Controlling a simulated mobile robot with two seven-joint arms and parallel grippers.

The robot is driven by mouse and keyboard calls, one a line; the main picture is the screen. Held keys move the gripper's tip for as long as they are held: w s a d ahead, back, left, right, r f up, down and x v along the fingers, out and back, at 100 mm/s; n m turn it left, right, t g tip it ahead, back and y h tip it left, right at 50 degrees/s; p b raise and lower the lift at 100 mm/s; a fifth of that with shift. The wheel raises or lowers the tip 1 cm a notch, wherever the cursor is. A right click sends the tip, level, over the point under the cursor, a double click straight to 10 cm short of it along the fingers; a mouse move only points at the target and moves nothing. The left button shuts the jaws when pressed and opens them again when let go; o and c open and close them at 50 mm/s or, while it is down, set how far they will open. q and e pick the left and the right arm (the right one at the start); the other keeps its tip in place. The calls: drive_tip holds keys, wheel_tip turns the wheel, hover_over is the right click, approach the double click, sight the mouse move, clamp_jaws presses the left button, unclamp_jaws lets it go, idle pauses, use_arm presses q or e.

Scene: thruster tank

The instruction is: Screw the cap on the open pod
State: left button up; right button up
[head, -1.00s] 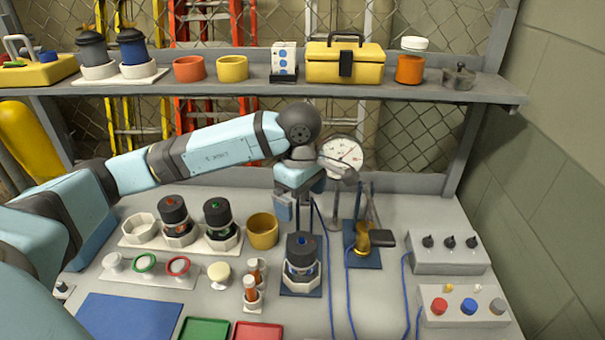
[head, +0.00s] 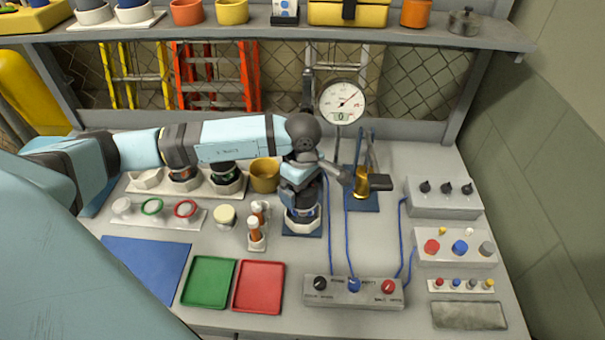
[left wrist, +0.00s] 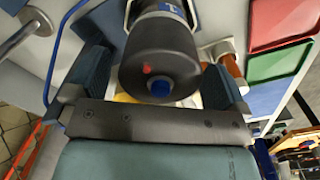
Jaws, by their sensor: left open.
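A pod with a black rounded top (left wrist: 160,58) stands upright on a small blue mat (head: 288,222); a red dot and a blue button show on its top. In the head view, my arm hides that top and only the lower body (head: 301,215) shows. My left gripper (left wrist: 152,80) is open, pointing down, with one finger on each side of the black top; whether it touches cannot be told. I cannot tell which pod is open. My right gripper is not in view.
A mustard pot (head: 264,178) and orange-and-white vials (head: 256,232) stand close by. A brass fitting with a dark handle (head: 376,184) stands to the right, with blue cables running forward. Green (head: 208,283) and red (head: 259,287) trays and a control box (head: 353,293) lie in front.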

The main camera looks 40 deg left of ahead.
use_arm(q)
drive_tip(key=shift+f, duration=0.15)
drive_tip(key=shift+c, duration=0.2)
drive_tip(key=c, duration=0.9)
drive_tip(key=o, duration=0.4)
drive_tip(key=c, duration=0.3)
